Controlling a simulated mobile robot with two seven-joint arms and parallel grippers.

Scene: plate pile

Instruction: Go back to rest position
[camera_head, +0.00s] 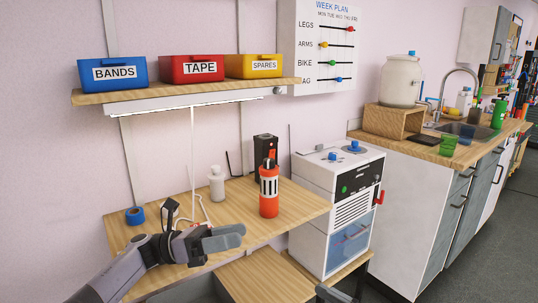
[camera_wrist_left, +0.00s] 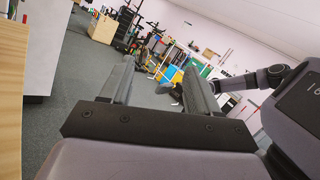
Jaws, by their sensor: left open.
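My left gripper (camera_head: 226,239) is low in the head view, over the front part of the wooden bench (camera_head: 297,205). Its arm comes in from the lower left. In the left wrist view the two grey fingers of the left gripper (camera_wrist_left: 160,70) stand apart with nothing between them. It is open and empty. A grey arm of mine shows at the right of the left wrist view, but I cannot make out a right gripper. No plates are in view.
An orange-red bottle (camera_head: 269,192), a white bottle (camera_head: 217,184) and a blue tape roll (camera_head: 135,216) stand on the bench. A shelf (camera_head: 130,96) with three bins hangs above. A white machine (camera_head: 318,178) stands right of the bench. Grey floor (camera_head: 497,225) is open at the right.

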